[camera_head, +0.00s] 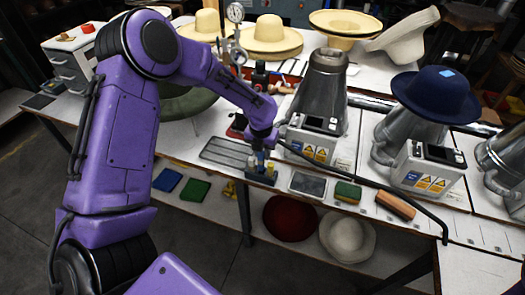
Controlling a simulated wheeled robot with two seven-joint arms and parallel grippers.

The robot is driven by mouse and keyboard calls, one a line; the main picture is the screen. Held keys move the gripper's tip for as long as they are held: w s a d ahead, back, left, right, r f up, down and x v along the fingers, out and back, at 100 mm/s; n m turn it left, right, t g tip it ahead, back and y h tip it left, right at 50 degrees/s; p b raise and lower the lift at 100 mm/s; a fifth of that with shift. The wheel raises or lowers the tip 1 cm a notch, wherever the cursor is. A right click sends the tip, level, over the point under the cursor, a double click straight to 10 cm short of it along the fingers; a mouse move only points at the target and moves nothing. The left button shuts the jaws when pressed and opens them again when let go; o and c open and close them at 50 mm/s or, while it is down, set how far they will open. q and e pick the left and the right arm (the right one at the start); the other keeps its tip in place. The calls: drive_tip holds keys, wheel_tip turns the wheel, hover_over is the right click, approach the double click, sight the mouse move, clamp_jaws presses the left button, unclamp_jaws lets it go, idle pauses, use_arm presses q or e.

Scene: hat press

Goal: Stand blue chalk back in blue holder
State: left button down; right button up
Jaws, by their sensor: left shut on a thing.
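My left gripper (262,148) reaches down at the front edge of the worktable, its fingers small and partly hidden by the wrist. It is shut on a small blue stick, which looks like the blue chalk (258,159), held upright. The blue holder (262,179) is a small dark blue block directly below the fingers. A yellow piece (270,168) stands at the holder's right side. I cannot tell whether the chalk's lower end is inside the holder or just above it. My right gripper is not in view.
A grey slatted tray (228,152) lies left of the holder, and a dark pad (308,184) lies right of it. A green-yellow sponge (347,192) and a wooden-backed brush (396,205) lie along the front edge. A steel hat press (320,82) with a control box stands behind.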

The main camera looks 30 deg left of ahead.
use_arm(q)
drive_tip(key=shift+f+b, duration=0.8)
drive_tip(key=shift+f, duration=0.65)
drive_tip(key=c, duration=0.8)
unclamp_jaws()
drive_tip(key=shift+c, duration=0.2)
drive_tip(key=shift+r, duration=0.1)
drive_tip(key=shift+r+p, duration=0.9)
drive_tip(key=shift+p, duration=0.2)
drive_tip(key=r+p, duration=0.5)
drive_tip(key=p, duration=0.1)
drive_tip(key=shift+s+d+r, duration=0.1)
drive_tip(key=shift+s+r, duration=0.2)
drive_tip(key=shift+r, duration=0.1)
drive_tip(key=shift+f, duration=0.1)
